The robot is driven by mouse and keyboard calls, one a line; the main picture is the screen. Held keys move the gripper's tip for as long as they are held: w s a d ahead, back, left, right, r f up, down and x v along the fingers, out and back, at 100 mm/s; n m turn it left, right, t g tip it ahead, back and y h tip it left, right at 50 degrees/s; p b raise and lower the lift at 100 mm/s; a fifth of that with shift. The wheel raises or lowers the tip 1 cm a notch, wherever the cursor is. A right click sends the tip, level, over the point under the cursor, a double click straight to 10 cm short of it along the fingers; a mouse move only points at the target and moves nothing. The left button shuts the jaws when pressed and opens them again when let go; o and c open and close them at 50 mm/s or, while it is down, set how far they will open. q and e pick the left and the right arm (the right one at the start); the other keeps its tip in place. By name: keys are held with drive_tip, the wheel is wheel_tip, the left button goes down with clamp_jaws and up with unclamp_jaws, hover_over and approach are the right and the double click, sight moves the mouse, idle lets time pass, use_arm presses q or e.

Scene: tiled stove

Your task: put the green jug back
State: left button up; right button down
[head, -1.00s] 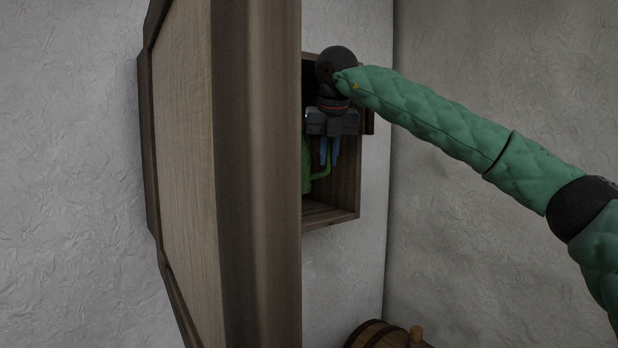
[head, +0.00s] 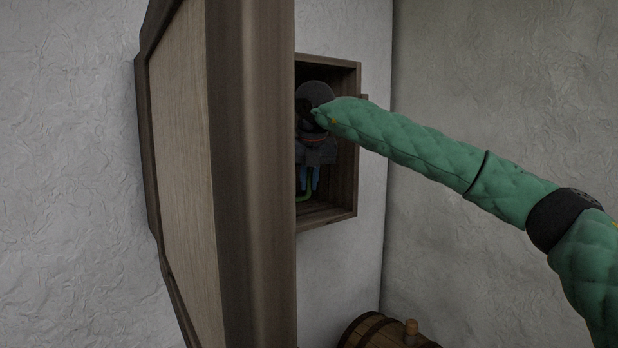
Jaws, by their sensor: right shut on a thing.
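The green jug (head: 303,197) shows only as a small green piece, its curved handle, low inside the wooden wall cabinet (head: 346,170). The rest of it is hidden behind the open cabinet door (head: 251,170) and my gripper. My right gripper (head: 309,186) reaches into the cabinet from the right, its blue fingers pointing down and shut on the jug's handle. I cannot tell whether the jug touches the cabinet floor. My left gripper is not in view.
The open door, with a pale panel and dark frame, fills the left middle and blocks the cabinet's left part. A wooden barrel (head: 370,332) stands at the bottom, below the cabinet. The plaster walls on both sides are bare.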

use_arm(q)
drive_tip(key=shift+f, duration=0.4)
use_arm(e)
drive_tip(key=shift+f, duration=0.2)
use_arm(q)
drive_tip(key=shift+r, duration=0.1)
use_arm(e)
drive_tip(key=c, duration=1.5)
unclamp_jaws()
drive_tip(key=shift+f, duration=0.1)
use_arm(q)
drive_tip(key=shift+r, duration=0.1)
use_arm(e)
drive_tip(key=shift+o, duration=0.2)
drive_tip(key=shift+s, duration=0.1)
drive_tip(key=shift+r, duration=0.3)
use_arm(q)
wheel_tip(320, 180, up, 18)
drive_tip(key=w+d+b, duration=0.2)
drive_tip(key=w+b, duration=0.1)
drive_tip(key=b, duration=0.1)
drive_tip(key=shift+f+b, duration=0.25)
drive_tip(key=shift+b, duration=0.15)
use_arm(e)
drive_tip(key=v, duration=1.1)
drive_tip(key=shift+r, duration=0.25)
